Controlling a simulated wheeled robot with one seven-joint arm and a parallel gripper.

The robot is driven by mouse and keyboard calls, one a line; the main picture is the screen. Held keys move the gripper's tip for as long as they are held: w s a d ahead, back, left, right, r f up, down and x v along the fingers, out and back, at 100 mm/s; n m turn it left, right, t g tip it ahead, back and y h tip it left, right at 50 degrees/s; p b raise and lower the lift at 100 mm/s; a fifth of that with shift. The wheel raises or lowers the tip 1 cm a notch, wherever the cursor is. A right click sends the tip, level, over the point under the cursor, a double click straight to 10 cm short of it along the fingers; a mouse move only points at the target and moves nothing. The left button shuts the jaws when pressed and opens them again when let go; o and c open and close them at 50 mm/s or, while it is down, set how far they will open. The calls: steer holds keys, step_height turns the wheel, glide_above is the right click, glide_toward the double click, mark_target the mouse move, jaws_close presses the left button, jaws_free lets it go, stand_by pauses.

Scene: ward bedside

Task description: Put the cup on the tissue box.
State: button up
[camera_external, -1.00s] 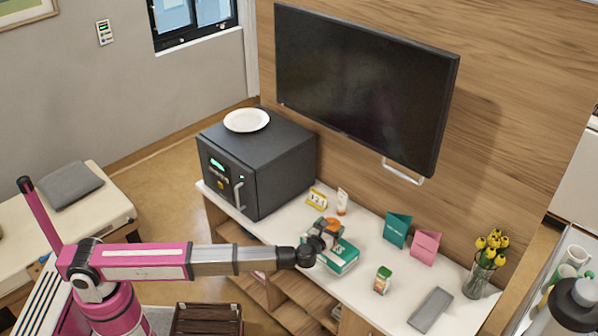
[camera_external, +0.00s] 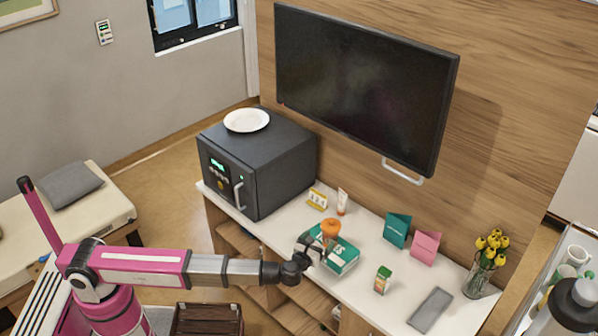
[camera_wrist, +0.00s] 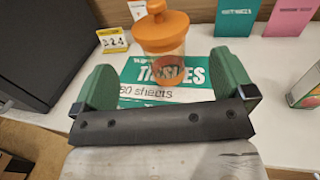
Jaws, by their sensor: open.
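The cup (camera_external: 329,229), clear with an orange lid and spout, stands upright on top of the green and white tissue box (camera_external: 345,257). In the wrist view the cup (camera_wrist: 161,35) stands toward the far part of the tissue box (camera_wrist: 165,82), whose top lettering shows in front of it. My gripper (camera_external: 312,246) is beside the cup on its left in the external view. In the wrist view its two green fingers (camera_wrist: 160,85) are wide apart, with nothing between them, and the cup is beyond them.
A black safe-like box (camera_external: 258,165) with a white plate (camera_external: 247,120) stands at the left. A number card (camera_external: 317,199) and tube (camera_external: 342,202) are behind. Green and pink cards (camera_external: 397,229), a small carton (camera_external: 382,279), a grey slab (camera_external: 430,309) and flowers (camera_external: 487,255) are right.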

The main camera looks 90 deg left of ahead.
steer(key=s+d+f+n+g+h, duration=0.1)
steer(key=s+f+n+g+h, duration=0.2)
steer(key=s+f+n, duration=0.6)
steer(key=s+d+f+n+g+h, duration=0.1)
steer(key=s+f+n+g+h, duration=0.3)
steer(key=f, duration=0.9)
steer(key=s+d+f+n+g+h, duration=0.1)
steer(key=s+d+f+n+h, duration=0.3)
steer(key=s+f+n, duration=0.2)
steer(key=s+d+f+n+g+h, duration=0.2)
steer(key=s+d+f+n+h, duration=0.2)
steer(key=s+f, duration=0.3)
steer(key=s+d+n, duration=0.1)
steer(key=s, duration=0.3)
steer(key=shift+s+f+n, duration=0.2)
steer(key=shift+f+n, duration=0.05)
steer(key=shift+n, duration=0.15)
